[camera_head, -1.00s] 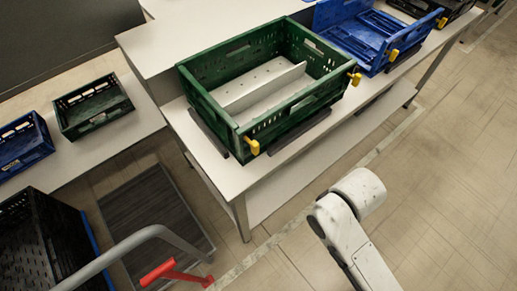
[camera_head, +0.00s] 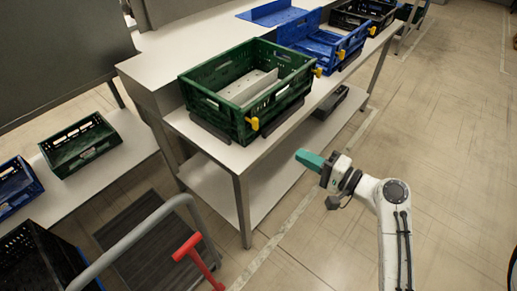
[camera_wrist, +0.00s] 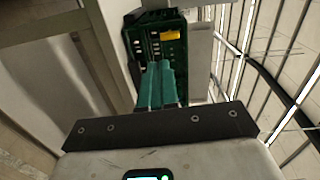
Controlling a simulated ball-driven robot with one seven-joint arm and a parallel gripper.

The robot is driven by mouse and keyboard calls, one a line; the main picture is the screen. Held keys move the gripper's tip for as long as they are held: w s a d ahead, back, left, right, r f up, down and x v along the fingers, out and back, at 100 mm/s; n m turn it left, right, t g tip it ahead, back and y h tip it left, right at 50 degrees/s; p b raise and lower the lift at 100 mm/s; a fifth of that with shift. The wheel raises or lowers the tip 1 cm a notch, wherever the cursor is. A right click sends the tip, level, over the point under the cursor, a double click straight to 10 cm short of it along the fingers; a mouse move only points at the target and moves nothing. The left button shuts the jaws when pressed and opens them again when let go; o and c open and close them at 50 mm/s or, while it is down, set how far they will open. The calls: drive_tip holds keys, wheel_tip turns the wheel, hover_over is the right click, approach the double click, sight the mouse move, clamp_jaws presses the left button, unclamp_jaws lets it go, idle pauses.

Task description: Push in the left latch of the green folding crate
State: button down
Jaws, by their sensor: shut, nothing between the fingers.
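The green folding crate (camera_head: 212,103) stands upright on the white bench in the head view, with a pale divider inside. Its yellow left latch (camera_head: 254,124) sticks out at the near corner, and a second yellow latch (camera_head: 318,71) is at the right corner. My gripper (camera_head: 300,155), with teal fingers, is shut and empty. It hangs in the air in front of the bench, to the right of and lower than the left latch, apart from the crate. In the wrist view the fingers (camera_wrist: 158,68) point toward the green crate (camera_wrist: 133,45), and one yellow latch (camera_wrist: 171,34) shows beyond them.
Blue crates (camera_head: 322,55) stand behind the green one along the bench (camera_head: 202,135). A lower shelf (camera_head: 262,190) lies beneath. A cart with a grey handle (camera_head: 130,240) and red lever (camera_head: 187,247) is at lower left. The floor to the right is clear.

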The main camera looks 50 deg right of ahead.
drive_tip(key=p, duration=0.3)
approach(257, 126)
drive_tip(key=shift+m+t+h, duration=0.3)
drive_tip(key=shift+m, duration=0.1)
drive_tip(key=w, duration=0.6)
drive_tip(key=shift+w+a+f, duration=0.2)
drive_tip(key=shift+w+f, duration=0.1)
drive_tip(key=shift+w, duration=0.1)
drive_tip(key=shift+w, duration=0.1)
